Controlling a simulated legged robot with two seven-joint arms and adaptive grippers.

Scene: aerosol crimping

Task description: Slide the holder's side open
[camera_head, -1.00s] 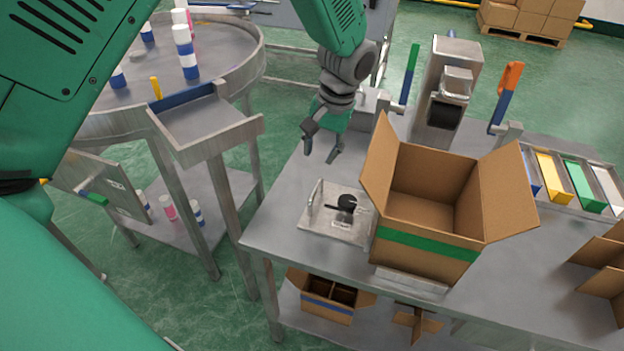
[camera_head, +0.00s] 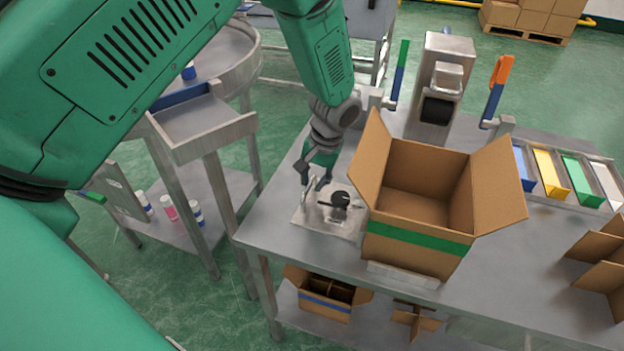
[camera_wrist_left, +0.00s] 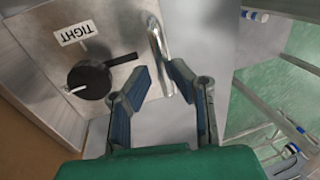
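The holder (camera_head: 340,226) is a metal plate at the left end of the workbench, with a black knob (camera_head: 340,199) and an upright bar handle (camera_head: 309,192) on its left. In the left wrist view the handle (camera_wrist_left: 157,50) is bright bent metal, beside the black knob (camera_wrist_left: 90,80) and a label reading "TIGHT" (camera_wrist_left: 75,33). My left gripper (camera_head: 315,180) is low over the handle. In the left wrist view its fingers (camera_wrist_left: 160,72) are apart, with the handle's bar between or just beyond the tips; contact cannot be told. My right gripper is not in view.
An open cardboard box (camera_head: 415,250) with a green band stands just right of the holder. Behind it are a metal press (camera_head: 444,75) and two upright levers, green-blue (camera_head: 401,65) and orange-blue (camera_head: 499,80).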

